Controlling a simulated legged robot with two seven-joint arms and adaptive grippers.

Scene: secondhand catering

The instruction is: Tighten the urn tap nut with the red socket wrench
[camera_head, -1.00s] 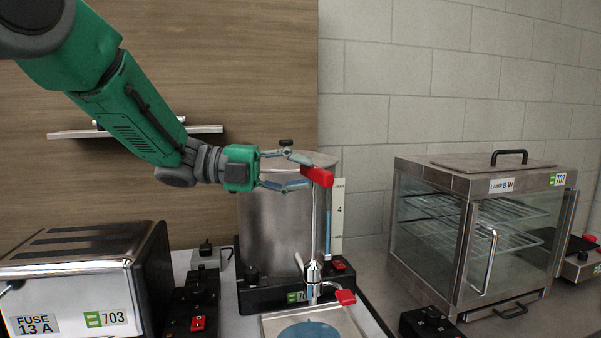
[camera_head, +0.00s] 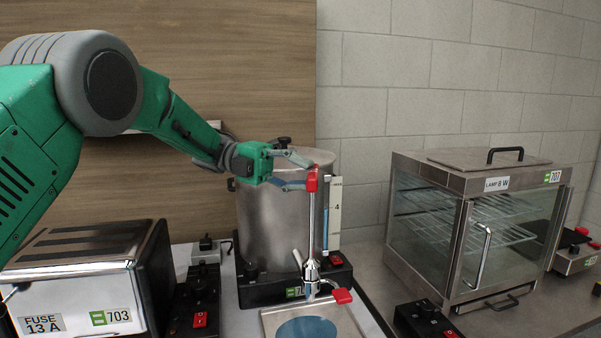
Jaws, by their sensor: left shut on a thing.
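The urn (camera_head: 270,215) is a steel cylinder on a black base at the middle. Its tap (camera_head: 311,272) has a red lever (camera_head: 341,296) at the front. The socket wrench (camera_head: 312,220) stands upright over the tap, with a long metal shaft and a red handle (camera_head: 312,180) on top. Its lower end meets the tap's top; the nut itself is hidden there. My left gripper (camera_head: 306,173) is shut on the red handle from the left. My right gripper is not in view.
A toaster (camera_head: 80,275) stands at the left, beside a black switch box (camera_head: 195,310). A glass-sided warming cabinet (camera_head: 470,230) stands at the right. A drip tray (camera_head: 270,318) lies below the tap. A wall shelf shows behind my arm.

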